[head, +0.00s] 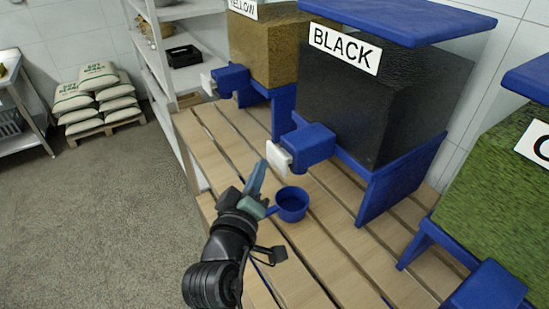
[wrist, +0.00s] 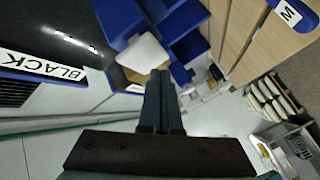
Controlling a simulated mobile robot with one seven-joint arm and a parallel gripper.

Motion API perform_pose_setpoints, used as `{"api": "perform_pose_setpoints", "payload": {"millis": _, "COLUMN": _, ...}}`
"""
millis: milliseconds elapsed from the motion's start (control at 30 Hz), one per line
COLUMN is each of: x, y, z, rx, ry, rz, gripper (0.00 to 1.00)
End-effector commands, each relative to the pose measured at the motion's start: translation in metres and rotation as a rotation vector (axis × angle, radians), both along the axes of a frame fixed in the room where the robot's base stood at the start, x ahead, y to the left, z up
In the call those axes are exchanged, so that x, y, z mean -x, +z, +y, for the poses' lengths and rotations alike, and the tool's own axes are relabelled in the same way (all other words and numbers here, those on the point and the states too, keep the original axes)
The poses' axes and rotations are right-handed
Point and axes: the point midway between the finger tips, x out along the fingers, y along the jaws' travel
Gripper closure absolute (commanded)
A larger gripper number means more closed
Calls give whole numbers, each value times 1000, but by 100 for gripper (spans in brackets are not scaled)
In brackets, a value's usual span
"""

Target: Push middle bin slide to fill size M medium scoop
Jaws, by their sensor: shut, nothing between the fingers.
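The middle bin (head: 400,100) is labelled BLACK, with a blue lid and blue stand. Its blue spout carries a white slide plate (head: 279,159) on its front end. The slide plate also shows in the wrist view (wrist: 146,53), right at my fingertips. My gripper (head: 256,180) is shut and empty, with its fingertips close to the slide; I cannot tell whether they touch it. A blue scoop (head: 291,204) stands on the wooden table below the spout, to the right of my gripper. Its inside looks empty.
The YELLOW bin (head: 268,50) stands behind to the left, with its own spout and slide. A green bin (head: 500,185) stands at the right. The slatted table (head: 325,280) is bare in front. Sacks (head: 97,92) lie on a pallet at the far left.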

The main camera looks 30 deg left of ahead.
Motion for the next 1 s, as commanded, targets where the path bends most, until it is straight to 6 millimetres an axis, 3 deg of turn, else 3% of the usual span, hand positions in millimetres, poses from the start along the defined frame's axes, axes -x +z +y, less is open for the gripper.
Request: {"api": "perform_pose_setpoints", "payload": {"millis": 1000, "x": -8, "y": 0, "z": -4, "rx": 1, "ry": 0, "rz": 0, "gripper": 100}}
